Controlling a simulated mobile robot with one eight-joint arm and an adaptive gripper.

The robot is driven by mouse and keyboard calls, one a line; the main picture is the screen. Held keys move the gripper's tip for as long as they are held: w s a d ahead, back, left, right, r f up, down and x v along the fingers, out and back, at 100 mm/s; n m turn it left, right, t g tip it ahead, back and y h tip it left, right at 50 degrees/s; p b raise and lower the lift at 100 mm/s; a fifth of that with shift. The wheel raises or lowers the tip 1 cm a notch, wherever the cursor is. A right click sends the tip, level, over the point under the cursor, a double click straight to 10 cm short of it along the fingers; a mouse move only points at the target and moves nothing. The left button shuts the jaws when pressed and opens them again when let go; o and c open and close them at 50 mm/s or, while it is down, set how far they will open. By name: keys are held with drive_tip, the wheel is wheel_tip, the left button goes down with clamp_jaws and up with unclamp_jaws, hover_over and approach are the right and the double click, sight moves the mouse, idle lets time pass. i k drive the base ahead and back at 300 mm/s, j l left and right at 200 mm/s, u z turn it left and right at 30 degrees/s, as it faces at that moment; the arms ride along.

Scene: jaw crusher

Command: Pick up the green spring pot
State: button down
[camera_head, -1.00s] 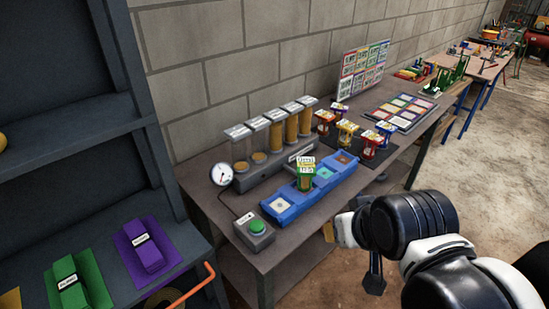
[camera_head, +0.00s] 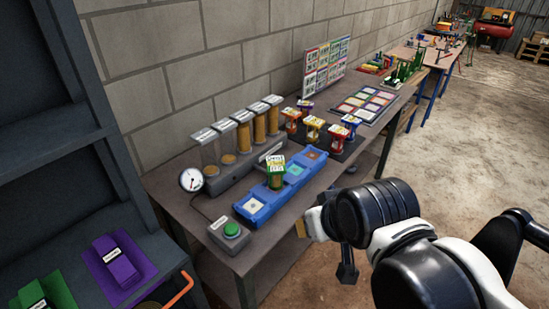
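The green spring pot (camera_head: 276,172) stands upright in the blue tray (camera_head: 248,212), at its middle part. It has a green body and a pale, labelled top. Several similar pots in other colours, such as a red one (camera_head: 337,138) and a yellow one (camera_head: 312,128), stand on a dark mat behind and to the right. My gripper (camera_head: 312,225) is in front of the bench's near edge, right of and below the green pot and apart from it. The fingers are small and partly hidden by my wrist, so I cannot tell their opening.
A green button box (camera_head: 230,234) sits at the bench's near left corner. A round gauge (camera_head: 192,180) and a row of clear tubes (camera_head: 244,137) stand along the back. A dark shelf (camera_head: 60,130) with a purple block (camera_head: 116,260) is at the left. Open floor lies right.

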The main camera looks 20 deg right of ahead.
sight(276, 165)
drive_tip(key=i+j, duration=0.15)
drive_tip(key=j, duration=0.35)
drive_tip(key=i+j+z, duration=0.1)
drive_tip(key=j, duration=0.35)
drive_tip(key=i+j, duration=0.15)
drive_tip(key=j, duration=0.35)
drive_tip(key=i+j+z, duration=0.1)
drive_tip(key=j, duration=0.4)
